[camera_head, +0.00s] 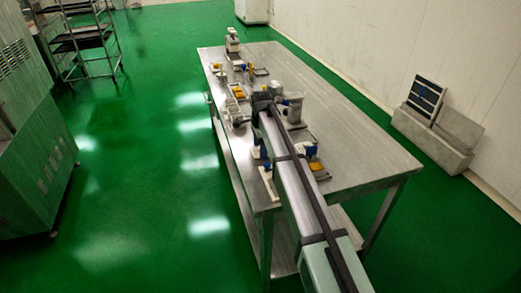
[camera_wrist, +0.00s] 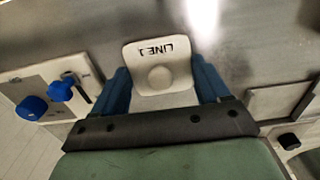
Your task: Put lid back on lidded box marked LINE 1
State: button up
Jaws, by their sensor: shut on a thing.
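My gripper (camera_wrist: 163,78) is shut on a white, rounded-square piece marked LINE 1 (camera_wrist: 160,58), which looks like the lid, with a round knob at its middle. Its two blue fingers are on either side of the piece, and the lettering reads upside down in the wrist view. I cannot tell whether the piece is clear of what lies beneath it. The box is not clearly seen apart from it. In the head view my gripper (camera_head: 262,101) is over the middle of the steel table, where my arm hides the piece.
A pale panel with blue knobs (camera_wrist: 46,98) lies left of my gripper in the wrist view; a grey tray (camera_wrist: 280,100) is at right. Several small stations and orange items crowd the left of the steel table (camera_head: 355,160). Its right half is clear.

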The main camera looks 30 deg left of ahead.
notch_tip(320, 180, up, 8)
jog(key=shift+r, duration=0.1)
jog(key=shift+w+d+r, duration=0.1)
jog(key=shift+r, duration=0.2)
jog(key=w+d, duration=0.1)
jog(key=d, duration=0.5)
jog(key=w+d+r, duration=0.1)
jog(key=d, duration=0.6)
jog(key=d+r, duration=0.1)
jog(key=d, duration=0.6)
jog(key=shift+w+r, duration=0.2)
jog(key=shift+w, duration=0.2)
jog(key=s+n, duration=0.1)
jog(key=n, duration=0.5)
jog(key=s+d+n, duration=0.1)
jog(key=n, duration=0.5)
jog(key=s+d+n, duration=0.1)
jog(key=n, duration=0.5)
jog(key=shift+s+d+f, duration=0.15)
jog(key=shift+s+f, duration=0.1)
jog(key=shift+s, duration=0.05)
jog(key=shift+f, duration=0.15)
